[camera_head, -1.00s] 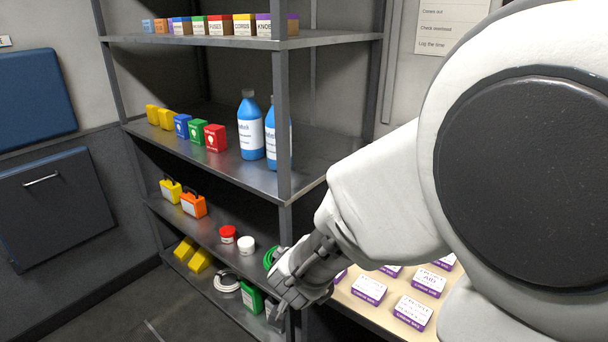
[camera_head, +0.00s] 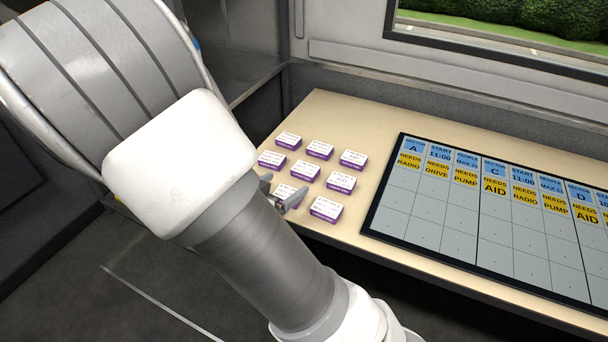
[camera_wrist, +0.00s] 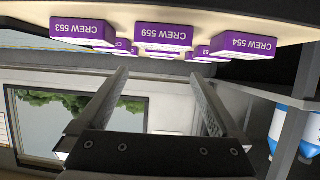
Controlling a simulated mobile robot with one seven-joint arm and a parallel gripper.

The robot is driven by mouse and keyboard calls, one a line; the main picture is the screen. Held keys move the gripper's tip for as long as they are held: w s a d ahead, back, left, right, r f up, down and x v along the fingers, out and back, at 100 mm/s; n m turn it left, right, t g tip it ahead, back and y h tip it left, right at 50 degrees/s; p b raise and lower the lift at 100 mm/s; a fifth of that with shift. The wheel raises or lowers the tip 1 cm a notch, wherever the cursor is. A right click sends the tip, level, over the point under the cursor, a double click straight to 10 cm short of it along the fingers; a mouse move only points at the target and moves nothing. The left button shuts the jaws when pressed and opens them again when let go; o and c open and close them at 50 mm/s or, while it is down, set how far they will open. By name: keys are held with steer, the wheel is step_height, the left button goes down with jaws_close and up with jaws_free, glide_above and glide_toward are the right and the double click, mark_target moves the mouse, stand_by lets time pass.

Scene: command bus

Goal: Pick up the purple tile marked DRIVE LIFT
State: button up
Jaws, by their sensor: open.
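Several purple tiles with white printed tops lie in rows on the left end of the pale table (camera_head: 375,115) in the head view. I cannot read which tile is marked DRIVE LIFT; the small print is too blurred. My gripper (camera_head: 290,203) is at the table's front edge beside the nearest tiles, partly hidden by my arm. The wrist view is upside down. There my gripper (camera_wrist: 160,90) is open and empty, with tiles marked CREW 553 (camera_wrist: 82,32), CREW 559 (camera_wrist: 164,37) and CREW 554 (camera_wrist: 235,43) beyond its fingertips.
A dark-framed board (camera_head: 430,205) with blue and yellow labels lies on the table right of the tiles. A window (camera_head: 500,35) is behind it. Shelving stands at the left, and blue bottles (camera_wrist: 290,130) show in the wrist view.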

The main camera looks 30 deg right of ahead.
mark_target(302, 172)
steer(key=b+x, duration=0.1)
steer(key=x, duration=0.4)
steer(key=shift+w+d+f+b, duration=0.15)
steer(key=shift+d+b, duration=0.05)
steer(key=shift+b, duration=0.15)
steer(key=b+x, duration=0.2)
steer(key=x, duration=0.3)
steer(key=shift+w+a+f+b, duration=0.1)
steer(key=shift+w+f+b, duration=0.15)
steer(key=shift+b, duration=0.1)
steer(key=shift+r, duration=0.1)
steer(key=c, duration=1.2)
steer(key=shift+r, duration=0.1)
steer(key=shift+c, duration=0.2)
step_height(302, 172, up, 4)
steer(key=p, duration=0.5)
steer(key=shift+r, duration=0.2)
steer(key=s+d+r+b, duration=0.5)
steer(key=s+r+b, duration=0.1)
steer(key=s, duration=0.4)
steer(key=shift+s+r+b, duration=0.15)
steer(key=shift+s+b, duration=0.05)
steer(key=shift+b, duration=0.4)
steer(key=shift+s, duration=0.1)
